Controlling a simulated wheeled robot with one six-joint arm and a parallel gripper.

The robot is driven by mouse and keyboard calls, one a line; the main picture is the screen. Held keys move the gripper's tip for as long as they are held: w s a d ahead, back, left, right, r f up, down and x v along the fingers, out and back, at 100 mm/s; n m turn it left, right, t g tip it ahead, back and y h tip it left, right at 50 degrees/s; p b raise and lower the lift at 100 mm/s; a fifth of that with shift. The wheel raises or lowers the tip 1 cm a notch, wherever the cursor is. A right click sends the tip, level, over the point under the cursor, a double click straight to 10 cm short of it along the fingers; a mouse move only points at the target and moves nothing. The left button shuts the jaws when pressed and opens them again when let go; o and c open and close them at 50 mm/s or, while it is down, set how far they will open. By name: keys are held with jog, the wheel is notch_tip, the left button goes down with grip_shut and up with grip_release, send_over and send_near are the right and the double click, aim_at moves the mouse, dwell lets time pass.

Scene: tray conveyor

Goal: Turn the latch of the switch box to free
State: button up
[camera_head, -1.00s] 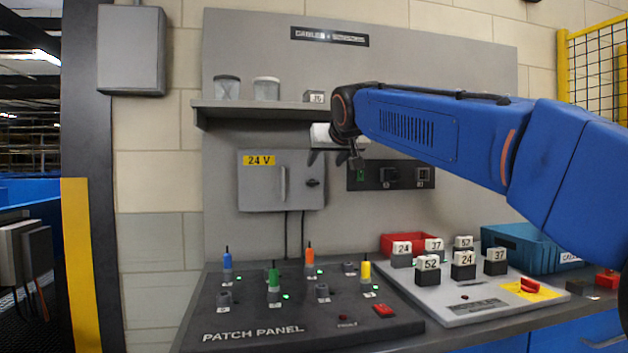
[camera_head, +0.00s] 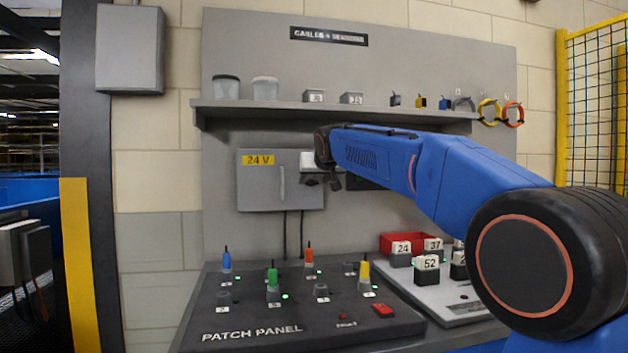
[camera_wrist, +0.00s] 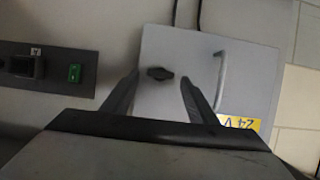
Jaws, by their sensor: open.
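The switch box (camera_head: 262,190) is a grey wall box with a yellow "24 V" label and a vertical handle (camera_head: 282,184); its door also shows in the wrist view (camera_wrist: 245,75). The latch (camera_wrist: 159,73) is a small dark knob on the door, lying across the wrist picture between my fingers. In the head view my gripper hides most of it. My gripper (camera_head: 322,182) is in front of the box's right edge. In the wrist view my gripper (camera_wrist: 158,95) is open, one finger on each side of the latch. I cannot tell whether either finger touches it.
A dark switch strip (camera_wrist: 45,70) with a green switch is beside the box. A shelf (camera_head: 290,110) with cups and small parts runs above. The patch panel (camera_head: 250,322) with upright coloured plugs stands below. Two cables hang under the box.

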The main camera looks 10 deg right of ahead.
jog(key=shift+w, duration=0.2)
jog(key=c, duration=1.1)
jog(key=shift+o, duration=0.2)
